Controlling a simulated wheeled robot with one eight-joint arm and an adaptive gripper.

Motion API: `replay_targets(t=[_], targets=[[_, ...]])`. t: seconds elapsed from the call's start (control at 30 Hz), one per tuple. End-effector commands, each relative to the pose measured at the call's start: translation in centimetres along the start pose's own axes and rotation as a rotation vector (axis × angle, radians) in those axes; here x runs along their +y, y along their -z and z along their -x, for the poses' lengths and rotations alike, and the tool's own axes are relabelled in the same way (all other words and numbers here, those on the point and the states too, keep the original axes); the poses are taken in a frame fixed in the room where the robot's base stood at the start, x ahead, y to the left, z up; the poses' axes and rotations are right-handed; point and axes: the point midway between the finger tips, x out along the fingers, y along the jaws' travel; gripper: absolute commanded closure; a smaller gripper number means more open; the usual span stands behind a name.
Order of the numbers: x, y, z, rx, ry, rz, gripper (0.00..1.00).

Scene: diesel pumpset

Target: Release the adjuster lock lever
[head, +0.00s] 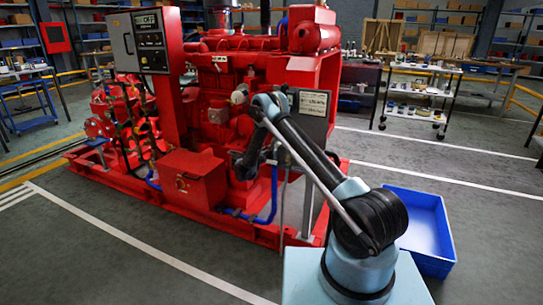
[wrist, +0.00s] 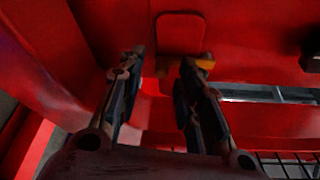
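My gripper (wrist: 158,72) shows in the wrist view with its two dark fingers well apart and nothing visible between the tips. A red rounded plate or tab (wrist: 180,34) is just beyond and above the fingertips. A small orange-yellow piece (wrist: 206,64) with a dark part beside it shows at the right fingertip, partly hidden by it. I cannot tell whether it is the adjuster lock lever, or whether the finger touches it. In the head view, my arm reaches to the near side of the red pumpset (head: 215,80), and my fingers cannot be made out there.
Red panels surround my fingers closely in the wrist view. A dark knob-like part (wrist: 311,62) is at the right, above a wire grille (wrist: 290,165). In the head view, a red box (head: 188,180) and blue hoses are low on the pumpset. A blue bin (head: 432,264) stands on the floor at right.

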Motion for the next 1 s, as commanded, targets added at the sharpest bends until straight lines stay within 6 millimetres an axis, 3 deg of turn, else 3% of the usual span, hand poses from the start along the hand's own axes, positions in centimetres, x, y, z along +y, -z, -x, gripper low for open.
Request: replay_targets(t=[0.23, 0.7, 1.0], targets=[[0.0, -0.1, 2.1, -0.001, 0.000, 0.000, 0.67], [0.1, 0.0, 10.4, -0.002, -0.001, 0.001, 0.67], [0.1, 0.0, 12.0, 0.000, -0.001, 0.001, 0.67]])
